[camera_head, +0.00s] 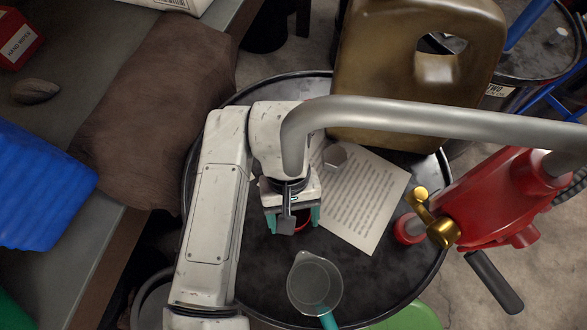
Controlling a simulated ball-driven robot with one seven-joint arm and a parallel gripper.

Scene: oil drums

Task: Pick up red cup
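The red cup (305,222) is on or just above the black drum top, mostly hidden beneath my gripper; only part of its red rim and side shows. My gripper (293,219) points down over it. Its two teal fingertips are spread apart, one to the left and one to the right of the cup. I cannot tell whether either finger touches the cup.
A clear beaker (314,284) stands in front of the cup on the drum top (258,285). A printed sheet (365,200) lies to the right. A brown jerrycan (400,65) stands behind, and a red pump (490,200) with a brass valve is at right.

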